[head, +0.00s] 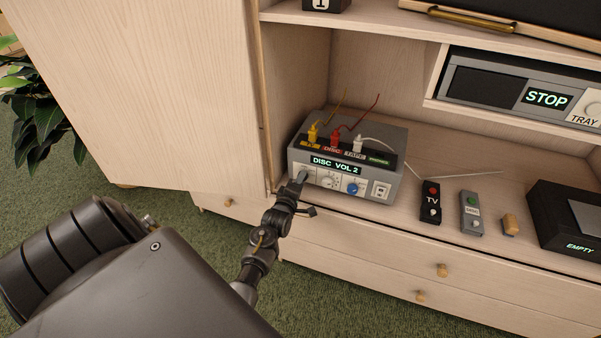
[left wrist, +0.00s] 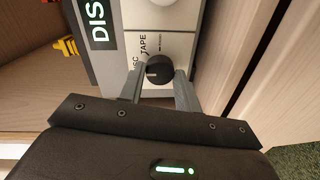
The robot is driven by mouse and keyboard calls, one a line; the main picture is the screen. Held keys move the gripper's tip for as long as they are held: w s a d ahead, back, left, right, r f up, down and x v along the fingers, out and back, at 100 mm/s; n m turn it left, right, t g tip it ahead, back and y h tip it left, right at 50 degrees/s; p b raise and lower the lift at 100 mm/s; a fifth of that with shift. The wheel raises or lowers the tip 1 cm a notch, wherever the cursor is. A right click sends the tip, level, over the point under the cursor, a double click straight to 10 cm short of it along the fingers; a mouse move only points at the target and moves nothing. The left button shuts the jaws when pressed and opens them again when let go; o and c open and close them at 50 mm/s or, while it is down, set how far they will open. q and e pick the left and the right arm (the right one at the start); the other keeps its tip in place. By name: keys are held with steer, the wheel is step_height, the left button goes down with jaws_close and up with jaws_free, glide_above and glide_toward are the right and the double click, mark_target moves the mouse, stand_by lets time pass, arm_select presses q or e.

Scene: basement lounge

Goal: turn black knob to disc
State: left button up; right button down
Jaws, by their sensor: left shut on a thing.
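The grey switch box (head: 345,196) stands on the cabinet shelf, and its lit display (head: 336,164) reads "DISC VOL 2". The black knob (left wrist: 158,68) is on its front panel, with the printed words DISC and TAPE beside it. A pale mark on the knob is too small to read surely. My left gripper (left wrist: 159,84) is shut on the black knob, one finger on each side. In the head view my left gripper (head: 299,178) reaches the panel's left end and hides the knob. My right gripper is not in view.
A white dial (head: 328,181) and a blue knob (head: 352,188) sit right of my gripper on the panel. Yellow, red and white plugs with cables stand on the box. Two remotes (head: 431,202) lie to the right, near a black box (head: 560,215). A cabinet door (head: 150,80) stands at left.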

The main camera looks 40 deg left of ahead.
arm_select(q)
steer(key=shift+w+r, duration=0.1)
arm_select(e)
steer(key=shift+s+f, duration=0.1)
arm_select(q)
steer(key=o, duration=1)
steer(key=shift+s+d, duration=0.2)
steer(key=shift+s, duration=0.15)
steer(key=p+v, duration=0.1)
steer(key=v, duration=0.9)
steer(key=shift+s, duration=0.1)
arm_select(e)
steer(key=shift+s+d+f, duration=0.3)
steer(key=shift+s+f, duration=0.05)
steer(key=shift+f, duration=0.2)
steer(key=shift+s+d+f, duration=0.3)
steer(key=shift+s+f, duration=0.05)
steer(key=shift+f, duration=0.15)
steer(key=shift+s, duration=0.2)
